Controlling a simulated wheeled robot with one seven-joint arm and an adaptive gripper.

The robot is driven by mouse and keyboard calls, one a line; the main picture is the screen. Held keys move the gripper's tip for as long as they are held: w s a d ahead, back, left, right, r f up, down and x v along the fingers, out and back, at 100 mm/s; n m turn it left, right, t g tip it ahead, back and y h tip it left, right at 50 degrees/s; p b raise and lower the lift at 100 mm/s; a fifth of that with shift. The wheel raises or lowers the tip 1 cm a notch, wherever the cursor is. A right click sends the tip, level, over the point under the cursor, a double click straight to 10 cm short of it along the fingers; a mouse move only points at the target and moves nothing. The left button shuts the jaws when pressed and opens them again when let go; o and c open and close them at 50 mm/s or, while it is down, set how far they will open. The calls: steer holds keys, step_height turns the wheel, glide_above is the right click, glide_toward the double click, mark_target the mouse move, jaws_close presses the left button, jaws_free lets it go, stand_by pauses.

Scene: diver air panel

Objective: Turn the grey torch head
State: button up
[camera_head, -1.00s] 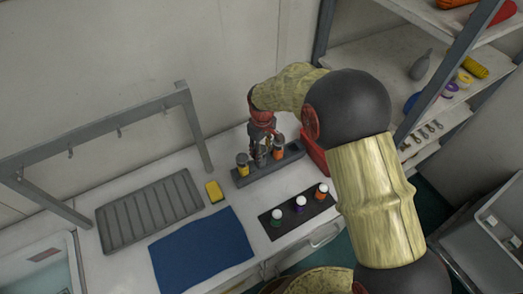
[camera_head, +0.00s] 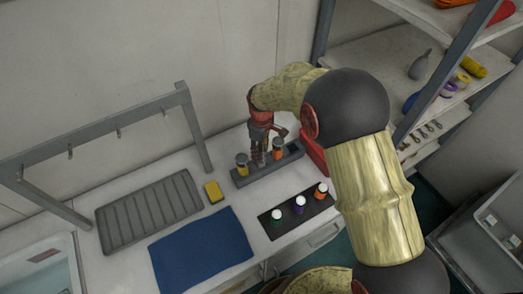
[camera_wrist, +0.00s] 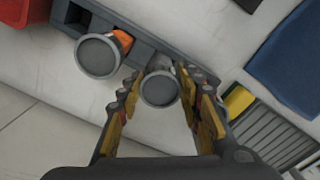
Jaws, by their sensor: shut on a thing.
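The grey torch stands upright in the dark grey rack (camera_head: 294,150), between a yellow torch (camera_head: 242,164) and an orange torch (camera_head: 278,149). In the wrist view its round grey head (camera_wrist: 159,90) sits between my two fingers. My gripper (camera_head: 259,157) points down over the rack and is shut on the grey torch head. In the wrist view my gripper (camera_wrist: 158,80) has one finger on each side of the head. The orange torch's grey head (camera_wrist: 98,55) is close beside my left-hand finger. The grey torch's body is mostly hidden by my gripper and its own head.
A red bin (camera_head: 314,153) stands right of the rack. A grey ribbed tray (camera_head: 150,210) and hook frame (camera_head: 100,128) are left.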

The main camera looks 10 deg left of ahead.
steer(key=o, duration=1.2)
steer(key=shift+c, duration=0.2)
steer(key=shift+r, duration=0.1)
step_height(320, 180, up, 12)
